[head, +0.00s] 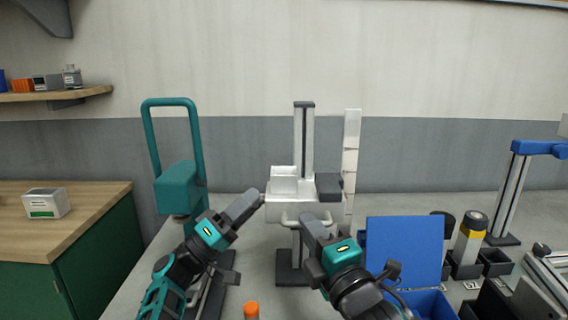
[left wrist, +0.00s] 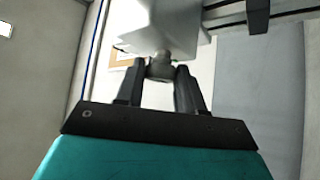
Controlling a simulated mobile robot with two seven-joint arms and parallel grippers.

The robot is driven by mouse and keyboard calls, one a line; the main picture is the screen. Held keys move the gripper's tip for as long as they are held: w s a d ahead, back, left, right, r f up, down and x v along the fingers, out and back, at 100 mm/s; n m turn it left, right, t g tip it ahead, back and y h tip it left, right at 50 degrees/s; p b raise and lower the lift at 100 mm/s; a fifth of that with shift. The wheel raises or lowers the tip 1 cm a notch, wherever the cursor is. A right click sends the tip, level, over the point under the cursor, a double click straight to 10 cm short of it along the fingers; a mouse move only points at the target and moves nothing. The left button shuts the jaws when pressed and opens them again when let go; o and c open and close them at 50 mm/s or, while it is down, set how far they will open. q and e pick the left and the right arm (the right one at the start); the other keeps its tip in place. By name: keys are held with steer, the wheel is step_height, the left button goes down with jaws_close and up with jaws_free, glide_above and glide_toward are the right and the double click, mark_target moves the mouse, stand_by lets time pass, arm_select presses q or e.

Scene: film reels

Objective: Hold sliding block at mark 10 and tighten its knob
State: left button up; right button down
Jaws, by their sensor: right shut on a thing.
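The white sliding block (head: 284,206) sits on an upright column (head: 304,135) on a dark base. A white scale strip (head: 350,165) stands beside it; its marks are too small to read. My right gripper (head: 305,218) is shut on the block's front handle (head: 290,218), its fingertips partly hidden. My left gripper (head: 260,199) is at the block's left side.
A teal machine with a tall hoop handle (head: 178,187) stands left of the column. A blue open-lidded box (head: 404,250) and dark holders with canisters (head: 470,236) are at the right. An orange-capped item (head: 251,310) stands at the front edge.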

arm_select(q)
steer(key=o, duration=0.4)
arm_select(e)
steer(key=shift+f, duration=0.2)
arm_select(q)
steer(key=r, duration=0.2)
steer(key=s+a+r, duration=0.2)
steer(key=r, duration=0.1)
steer(key=shift+s+a+r, duration=0.15)
steer(key=shift+s+r, duration=0.1)
steer(key=shift+r, duration=0.1)
stand_by(0.6)
steer(key=shift+f, duration=0.1)
arm_select(e)
steer(key=c, duration=1.1)
jaws_free()
steer(key=shift+r, duration=0.15)
